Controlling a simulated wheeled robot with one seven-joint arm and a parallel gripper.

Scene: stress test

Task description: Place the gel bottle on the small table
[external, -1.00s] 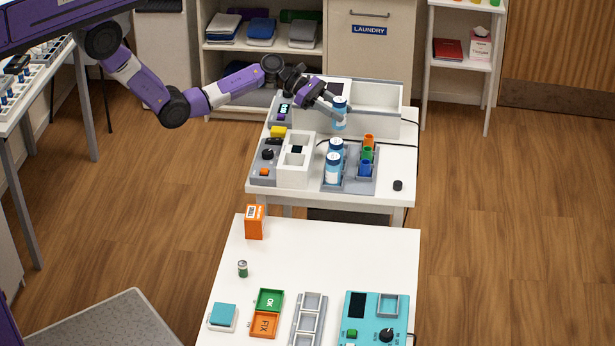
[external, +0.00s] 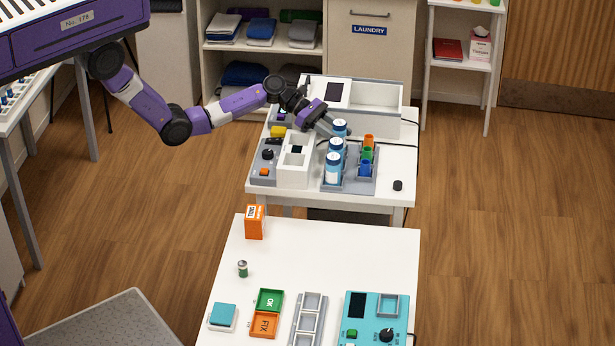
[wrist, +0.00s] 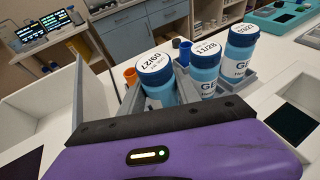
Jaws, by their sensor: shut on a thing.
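The white rear table (external: 398,158) bears the rack.
Orange, green and blue tubes (external: 367,155) stand right of the bottles. A white box device (external: 296,160) is to the left; a pale open bin (external: 376,97) is behind. The front white table (external: 330,245) has clear room at its back.

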